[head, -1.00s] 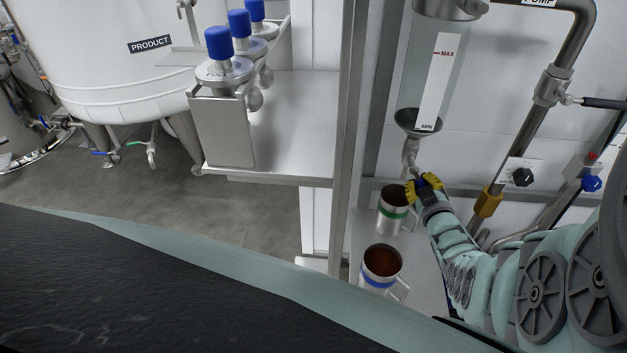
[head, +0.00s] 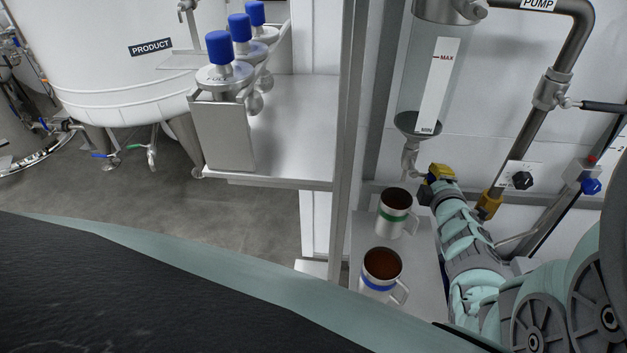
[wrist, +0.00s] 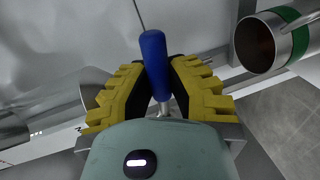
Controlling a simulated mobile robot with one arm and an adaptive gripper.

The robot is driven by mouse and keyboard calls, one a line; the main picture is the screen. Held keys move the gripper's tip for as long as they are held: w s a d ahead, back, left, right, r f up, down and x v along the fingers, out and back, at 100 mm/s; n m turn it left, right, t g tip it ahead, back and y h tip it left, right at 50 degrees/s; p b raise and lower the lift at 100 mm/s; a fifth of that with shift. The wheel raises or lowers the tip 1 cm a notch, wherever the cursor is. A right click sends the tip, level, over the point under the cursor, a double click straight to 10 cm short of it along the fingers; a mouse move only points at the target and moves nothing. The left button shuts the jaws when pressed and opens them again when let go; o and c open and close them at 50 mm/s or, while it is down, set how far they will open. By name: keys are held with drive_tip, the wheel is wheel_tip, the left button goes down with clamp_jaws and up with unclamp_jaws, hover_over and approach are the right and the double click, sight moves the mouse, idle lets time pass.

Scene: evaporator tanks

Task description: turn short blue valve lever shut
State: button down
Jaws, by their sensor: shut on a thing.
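The short blue valve lever (wrist: 153,52) shows in the wrist view, standing between my yellow-toothed fingers. My gripper (wrist: 160,82) is shut on it, with the dark finger pads on both sides and the blue end sticking out past them. In the head view my gripper (head: 436,174) is beside the outlet pipe (head: 409,160) below the glass level tube (head: 418,85). There the lever is hidden by the gripper, and the valve body is mostly covered.
A green-banded mug (head: 393,216) and a blue-banded mug (head: 379,284), both with dark contents, stand on a low shelf (head: 365,235) beside my arm. A metal post (head: 353,110) rises to the left. A black knob (head: 522,180) and a pipe (head: 535,120) are at the right.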

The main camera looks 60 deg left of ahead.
drive_tip(key=shift+a+r+n, duration=0.15)
drive_tip(key=shift+r+n, duration=0.3)
drive_tip(key=shift+n, duration=0.15)
drive_tip(key=shift+r, duration=0.1)
drive_tip(key=c, duration=0.9)
unclamp_jaws()
drive_tip(key=shift+d, duration=0.2)
drive_tip(key=v, duration=1.2)
drive_tip(key=shift+s+a, duration=0.1)
